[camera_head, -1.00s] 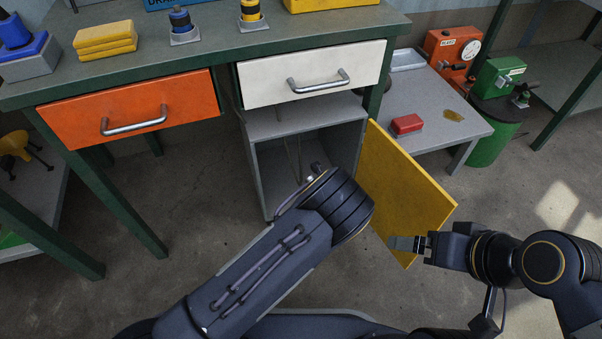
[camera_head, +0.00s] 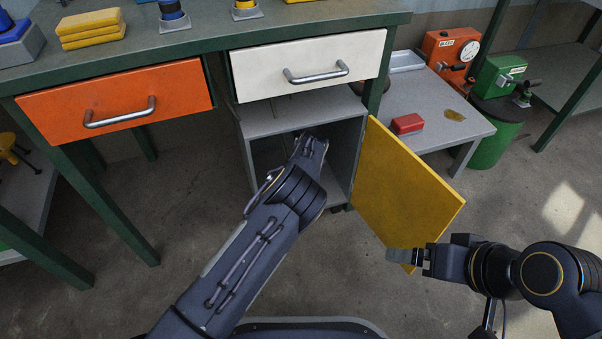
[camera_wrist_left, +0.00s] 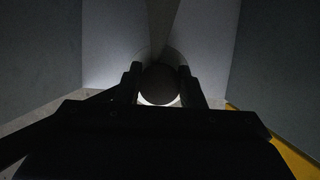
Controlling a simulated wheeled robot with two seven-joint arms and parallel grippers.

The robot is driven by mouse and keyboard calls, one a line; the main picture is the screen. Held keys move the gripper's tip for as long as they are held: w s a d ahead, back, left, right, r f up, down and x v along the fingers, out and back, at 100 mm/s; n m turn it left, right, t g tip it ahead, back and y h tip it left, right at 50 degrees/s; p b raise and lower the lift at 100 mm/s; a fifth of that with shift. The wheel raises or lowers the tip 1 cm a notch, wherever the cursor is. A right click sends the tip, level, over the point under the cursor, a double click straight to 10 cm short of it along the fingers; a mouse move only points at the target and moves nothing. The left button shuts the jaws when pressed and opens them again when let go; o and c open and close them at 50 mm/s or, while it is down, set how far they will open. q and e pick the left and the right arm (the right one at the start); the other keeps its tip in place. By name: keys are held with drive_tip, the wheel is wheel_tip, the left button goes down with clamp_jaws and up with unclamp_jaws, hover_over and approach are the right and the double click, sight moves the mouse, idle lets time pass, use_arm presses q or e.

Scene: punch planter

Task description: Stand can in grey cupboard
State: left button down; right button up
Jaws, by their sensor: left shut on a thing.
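The grey cupboard (camera_head: 248,165) stands under the bench with its yellow door (camera_head: 405,185) swung open to the right. My left arm reaches into its opening, and the can is hidden in the head view. In the left wrist view my left gripper (camera_wrist_left: 160,78) is shut on the can (camera_wrist_left: 160,88), seen end-on as a dark round shape with a pale rim. Grey panels surround it; whether the can touches the cupboard floor I cannot tell. My right gripper (camera_head: 405,256) is beside the lower edge of the yellow door; its finger gap is not clear.
A low grey table (camera_head: 435,95) with a red box (camera_head: 407,124) stands behind the open door. The floor in front is clear.

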use_arm(q)
drive_tip(key=shift+w+a, duration=0.15)
drive_tip(key=shift+w, duration=0.5)
drive_tip(key=shift+f+b, duration=0.7)
drive_tip(key=shift+b, duration=0.05)
drive_tip(key=c, duration=1.4)
unclamp_jaws()
drive_tip(key=shift+s+f, duration=0.1)
drive_tip(key=shift+f, duration=0.1)
drive_tip(key=o, duration=0.5)
drive_tip(key=shift+c, duration=0.2)
